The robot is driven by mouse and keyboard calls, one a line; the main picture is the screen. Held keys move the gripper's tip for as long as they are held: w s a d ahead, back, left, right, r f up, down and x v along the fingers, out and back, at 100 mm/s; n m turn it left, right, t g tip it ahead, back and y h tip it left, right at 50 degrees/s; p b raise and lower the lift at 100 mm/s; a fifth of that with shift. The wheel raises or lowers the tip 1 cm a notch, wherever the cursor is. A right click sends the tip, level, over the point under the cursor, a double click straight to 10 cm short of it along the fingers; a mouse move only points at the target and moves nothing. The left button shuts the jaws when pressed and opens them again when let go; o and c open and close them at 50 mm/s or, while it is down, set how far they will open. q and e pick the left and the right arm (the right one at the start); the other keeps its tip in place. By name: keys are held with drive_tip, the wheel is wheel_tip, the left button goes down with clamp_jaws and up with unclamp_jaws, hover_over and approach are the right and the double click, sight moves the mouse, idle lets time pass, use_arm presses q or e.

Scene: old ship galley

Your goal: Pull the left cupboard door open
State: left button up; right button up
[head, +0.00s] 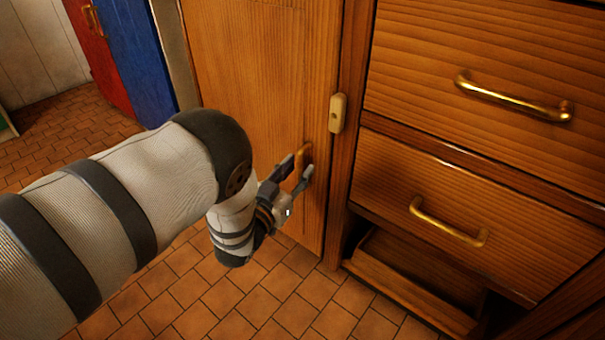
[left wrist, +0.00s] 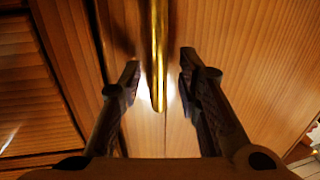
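The left cupboard door (head: 262,75) is a tall wooden panel left of the drawers in the head view. It looks shut or nearly so; I cannot tell if there is a gap. Its brass handle (head: 304,156) is upright near the door's right edge. My left gripper (head: 297,170) is at the handle with its fingers apart. In the left wrist view the handle (left wrist: 158,60) hangs between the two open fingers (left wrist: 162,68), with space on both sides. My forearm hides part of the door's lower left. My right gripper is in neither view.
To the right are an upper drawer (head: 490,55) and a lower drawer (head: 430,190) with brass handles, above an open recess (head: 420,270). A pale latch piece (head: 338,113) sits on the post beside the door. Tiled floor (head: 225,295) is clear below; blue (head: 143,55) and red (head: 98,50) panels stand behind left.

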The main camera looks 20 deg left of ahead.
use_arm(q)
drive_tip(key=shift+w+d, duration=0.15)
drive_tip(key=shift+w, duration=0.65)
drive_tip(key=shift+c, duration=0.5)
clamp_jaws()
drive_tip(key=shift+s, duration=0.1)
